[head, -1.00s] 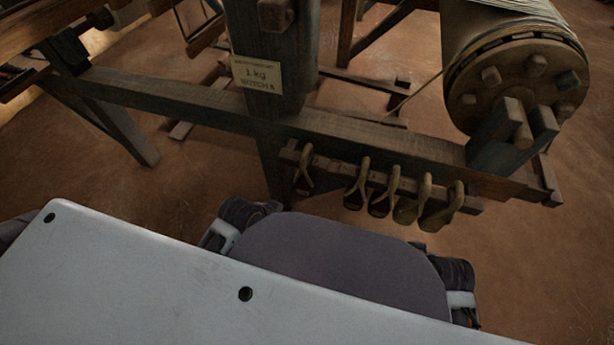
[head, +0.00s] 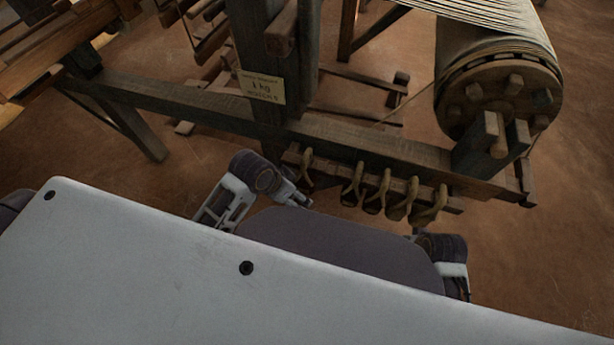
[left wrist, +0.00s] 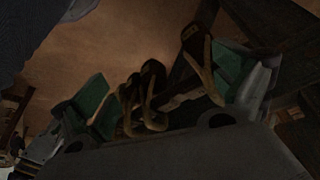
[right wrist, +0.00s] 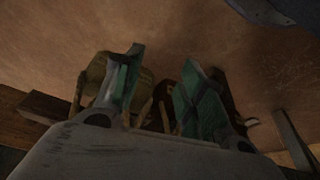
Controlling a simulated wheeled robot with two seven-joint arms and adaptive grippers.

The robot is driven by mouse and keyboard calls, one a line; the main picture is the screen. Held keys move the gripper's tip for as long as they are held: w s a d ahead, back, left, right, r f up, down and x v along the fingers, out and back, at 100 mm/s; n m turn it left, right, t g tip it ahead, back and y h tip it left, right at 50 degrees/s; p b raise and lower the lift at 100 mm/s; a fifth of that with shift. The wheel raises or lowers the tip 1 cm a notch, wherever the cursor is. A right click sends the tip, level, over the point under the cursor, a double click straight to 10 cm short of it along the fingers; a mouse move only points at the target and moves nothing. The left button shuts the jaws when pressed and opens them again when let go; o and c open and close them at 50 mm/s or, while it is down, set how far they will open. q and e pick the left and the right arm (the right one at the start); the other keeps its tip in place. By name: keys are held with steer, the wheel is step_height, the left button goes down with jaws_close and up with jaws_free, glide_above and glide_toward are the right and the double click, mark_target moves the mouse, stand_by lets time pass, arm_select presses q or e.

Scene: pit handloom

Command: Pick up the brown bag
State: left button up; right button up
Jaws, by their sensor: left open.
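Several small bags hang by loops from a wooden rail on the loom's side. The leftmost, apart from the others, looks darkest brown (head: 306,165); the rest are more olive (head: 400,203). My left gripper (head: 302,196) is just below and in front of the brown bag, apart from it as far as I can tell. In the left wrist view its green-padded fingers (left wrist: 162,88) are spread, with a dark bag (left wrist: 200,58) near the right finger and others behind the gap. My right gripper (right wrist: 160,88) has its fingers spread before an olive bag (right wrist: 97,75); the head view mostly hides it.
The loom's long beam (head: 370,142) runs above the bags, with an upright post (head: 265,60) carrying a paper label (head: 262,87). A large cloth roller (head: 500,90) is at the right. Bare brown floor (head: 540,260) lies at right.

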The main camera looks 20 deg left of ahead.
arm_select(q)
steer(key=w+d+r+m+p, duration=0.1)
steer(key=w+d+r+m, duration=0.1)
steer(key=w+d+m, duration=0.15)
arm_select(e)
step_height(320, 180, down, 18)
steer(key=s+d, duration=0.2)
arm_select(q)
steer(key=m+g+h, duration=0.2)
steer(key=m+g, duration=0.2)
steer(key=m, duration=0.5)
glide_toward(305, 156)
steer(key=f, duration=0.1)
steer(key=shift+w+a+r, duration=0.3)
steer(key=shift+w+a, duration=0.15)
steer(key=shift+w, duration=0.25)
arm_select(e)
steer(key=s+d+f, duration=0.1)
steer(key=s+f, duration=0.4)
steer(key=f, duration=0.3)
steer(key=s+d+f+g, duration=0.1)
steer(key=s+d+f, duration=0.1)
steer(key=s+f, duration=0.3)
steer(key=shift+s+d+f+h, duration=0.25)
steer(key=shift+s+f+h, duration=0.05)
steer(key=shift+f, duration=1.3)
arm_select(q)
steer(key=shift+f, duration=0.15)
